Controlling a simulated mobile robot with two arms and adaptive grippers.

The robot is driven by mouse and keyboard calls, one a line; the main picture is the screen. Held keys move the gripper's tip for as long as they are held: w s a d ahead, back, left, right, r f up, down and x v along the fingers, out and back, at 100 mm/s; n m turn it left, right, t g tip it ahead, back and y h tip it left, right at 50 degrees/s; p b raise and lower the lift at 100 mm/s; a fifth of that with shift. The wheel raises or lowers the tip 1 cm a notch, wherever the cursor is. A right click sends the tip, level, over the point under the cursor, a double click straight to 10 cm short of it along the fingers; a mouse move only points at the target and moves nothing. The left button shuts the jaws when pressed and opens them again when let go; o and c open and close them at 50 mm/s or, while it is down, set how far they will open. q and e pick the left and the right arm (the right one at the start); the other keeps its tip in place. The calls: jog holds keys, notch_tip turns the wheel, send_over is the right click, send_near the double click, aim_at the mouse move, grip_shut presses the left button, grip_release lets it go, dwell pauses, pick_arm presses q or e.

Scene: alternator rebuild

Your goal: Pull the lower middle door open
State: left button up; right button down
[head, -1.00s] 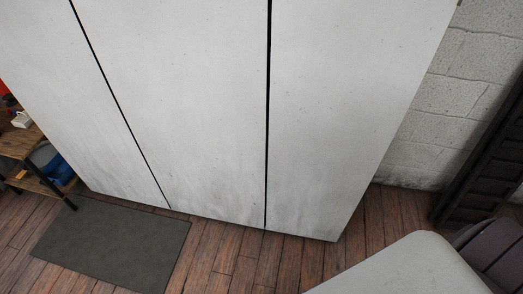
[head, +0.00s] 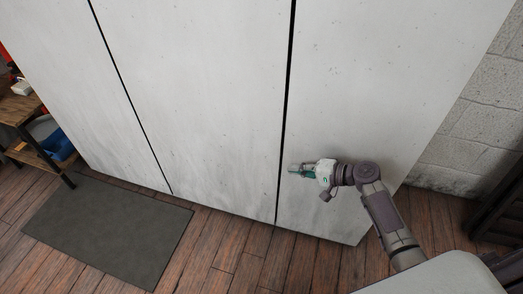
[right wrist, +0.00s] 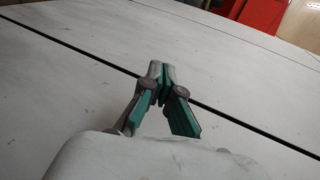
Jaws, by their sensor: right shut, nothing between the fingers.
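The lower middle door (head: 195,110) is a tall off-white panel between two dark vertical gaps in the head view. It stands flush with its neighbours, with no handle in sight. My right gripper (head: 292,169) is shut and empty, close to the gap at the middle door's right edge. In the right wrist view its green-padded fingertips (right wrist: 162,72) meet right by a dark gap (right wrist: 235,118). I cannot tell whether they touch the panel. My left gripper is not in view.
The right door (head: 380,90) is a similar pale panel behind my right arm. A grey mat (head: 110,230) lies on the plank floor at the left. A wooden shelf unit (head: 25,130) stands at the left edge. A block wall (head: 460,140) is at the right.

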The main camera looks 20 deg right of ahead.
notch_tip(320, 180, up, 12)
jog(key=a+r+n+y+b, duration=0.1)
jog(key=n+y+b, duration=0.15)
jog(key=y, duration=0.25)
pick_arm(q)
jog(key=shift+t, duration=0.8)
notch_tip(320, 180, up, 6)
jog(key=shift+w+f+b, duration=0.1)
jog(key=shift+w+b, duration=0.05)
jog(key=shift+b, duration=0.2)
pick_arm(e)
jog(key=x, duration=1)
jog(key=shift+s+a, duration=0.15)
jog(key=shift+r, duration=0.1)
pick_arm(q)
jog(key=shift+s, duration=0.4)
pick_arm(e)
jog(key=shift+s+a, duration=0.15)
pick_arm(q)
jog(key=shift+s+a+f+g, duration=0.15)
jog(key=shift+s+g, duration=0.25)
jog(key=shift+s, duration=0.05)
pick_arm(e)
jog(key=shift+s+a, duration=0.1)
jog(key=shift+s, duration=0.05)
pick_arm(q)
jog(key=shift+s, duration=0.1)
